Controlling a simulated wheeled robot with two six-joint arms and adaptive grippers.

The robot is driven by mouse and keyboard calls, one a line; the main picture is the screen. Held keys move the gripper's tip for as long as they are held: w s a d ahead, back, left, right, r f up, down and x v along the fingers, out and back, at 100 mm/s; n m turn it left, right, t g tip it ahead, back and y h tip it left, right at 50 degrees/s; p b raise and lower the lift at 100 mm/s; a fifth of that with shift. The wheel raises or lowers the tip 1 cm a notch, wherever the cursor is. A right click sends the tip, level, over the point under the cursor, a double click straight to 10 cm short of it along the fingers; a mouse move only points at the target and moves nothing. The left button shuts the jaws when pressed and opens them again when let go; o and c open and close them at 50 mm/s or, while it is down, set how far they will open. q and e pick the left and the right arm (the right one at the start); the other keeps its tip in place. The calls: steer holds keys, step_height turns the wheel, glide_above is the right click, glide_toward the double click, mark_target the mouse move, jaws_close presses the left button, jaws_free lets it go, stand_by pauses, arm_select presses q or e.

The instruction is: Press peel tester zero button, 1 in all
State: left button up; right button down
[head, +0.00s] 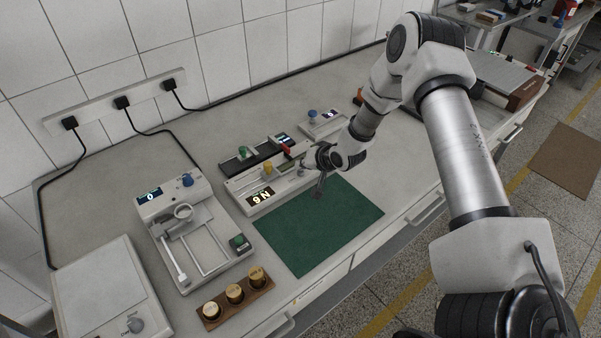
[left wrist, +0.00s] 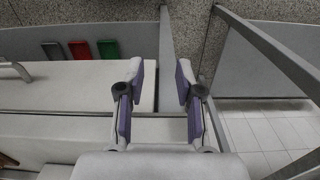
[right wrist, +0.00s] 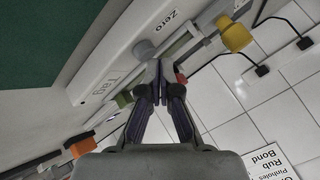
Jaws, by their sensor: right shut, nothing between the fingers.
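The peel tester is the long white device with a lit display (head: 260,196) behind the green mat. The word Zero (right wrist: 172,22) shows on its white face in the right wrist view. A round grey button (right wrist: 143,48) sits beside that word. My right gripper (head: 306,164) is over the tester's right end. In the right wrist view its fingertips (right wrist: 157,66) are together and empty, very close to the grey button. I cannot tell whether they touch it. My left gripper (left wrist: 160,76) is open and empty in the left wrist view; it is not in the head view.
The green mat (head: 318,225) lies clear in front of the tester. A white device with a blue knob (head: 187,180) stands to the left. Brass weights stand in a wooden block (head: 237,296) at the front. A white box with a dial (head: 105,290) is at lower left.

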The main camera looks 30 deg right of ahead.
mark_target(303, 172)
steer(key=shift+f+b, duration=0.5)
steer(key=shift+b, duration=0.05)
stand_by(0.5)
stand_by(0.4)
steer(key=shift+r+p, duration=0.65)
steer(key=shift+r, duration=0.3)
step_height(303, 172, up, 5)
steer(key=p, duration=0.3)
stand_by(0.6)
